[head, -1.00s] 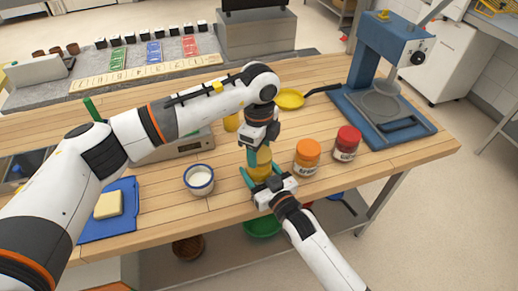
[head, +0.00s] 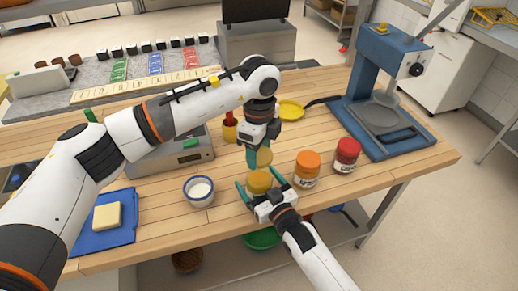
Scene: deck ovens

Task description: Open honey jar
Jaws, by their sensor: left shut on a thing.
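The honey jar (head: 259,183) stands on the wooden table near its front edge, its golden top showing. My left gripper (head: 252,157) is above and just behind it, fingers pointing down. It is shut on a round yellow lid (head: 265,157), partly hidden by the fingers and now apart from the jar. My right gripper (head: 260,183) reaches in from the front, its teal fingers apart on either side of the jar. Contact between these fingers and the jar is hard to make out.
An orange-lidded jar (head: 307,169) and a red-lidded jar (head: 346,155) stand close on the right. A white bowl with a blue rim (head: 199,191) is on the left. A blue press (head: 380,100) stands at the right, a scale (head: 180,155) behind the bowl.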

